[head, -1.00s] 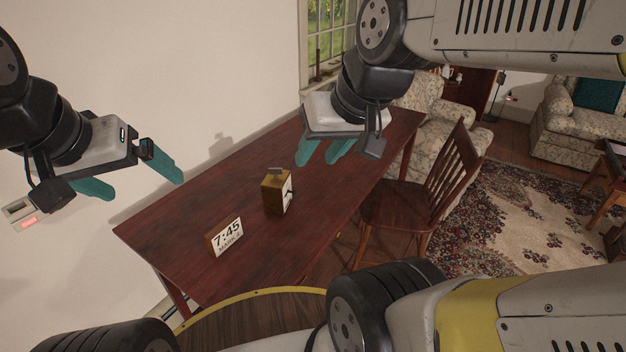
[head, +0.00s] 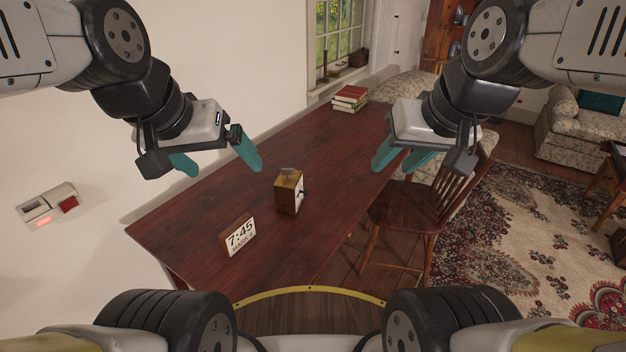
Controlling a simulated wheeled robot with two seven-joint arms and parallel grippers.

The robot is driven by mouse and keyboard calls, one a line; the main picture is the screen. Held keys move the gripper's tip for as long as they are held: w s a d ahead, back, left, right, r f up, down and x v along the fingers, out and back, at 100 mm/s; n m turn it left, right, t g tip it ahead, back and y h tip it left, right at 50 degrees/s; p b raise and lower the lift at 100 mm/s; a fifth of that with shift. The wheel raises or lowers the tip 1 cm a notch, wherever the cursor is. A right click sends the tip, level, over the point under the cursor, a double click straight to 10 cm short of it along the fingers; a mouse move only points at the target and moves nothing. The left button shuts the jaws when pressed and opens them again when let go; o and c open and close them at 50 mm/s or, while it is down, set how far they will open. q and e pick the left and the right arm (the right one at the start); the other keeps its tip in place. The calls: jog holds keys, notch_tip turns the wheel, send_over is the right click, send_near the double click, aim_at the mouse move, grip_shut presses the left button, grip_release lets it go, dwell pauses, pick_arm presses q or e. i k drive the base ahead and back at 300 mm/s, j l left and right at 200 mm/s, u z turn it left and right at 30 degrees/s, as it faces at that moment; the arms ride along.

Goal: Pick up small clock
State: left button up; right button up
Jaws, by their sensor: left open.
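A small wooden clock (head: 287,196), box-shaped with a brassy top and a pale face turned to the right, stands upright on the dark red wooden table (head: 335,150). My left gripper (head: 217,165) has its teal fingers spread apart and empty. It hangs above the table's left edge, up and to the left of the clock, not touching it. My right gripper (head: 404,160) is above the table's right side, up and to the right of the clock. Its two teal fingers show apart with nothing between them.
A sign reading 7:45 (head: 239,238) stands on the table just in front and left of the clock. Stacked books (head: 350,99) lie at the far end. A wooden chair (head: 425,205) is at the table's right side. The wall borders the left.

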aim_at(287, 190)
jog(key=i+l+u, duration=0.1)
jog(key=l+u, duration=0.35)
jog(key=u, duration=0.3)
jog(key=l+u, duration=0.35)
jog(key=i+l, duration=0.1)
jog(key=l, duration=0.15)
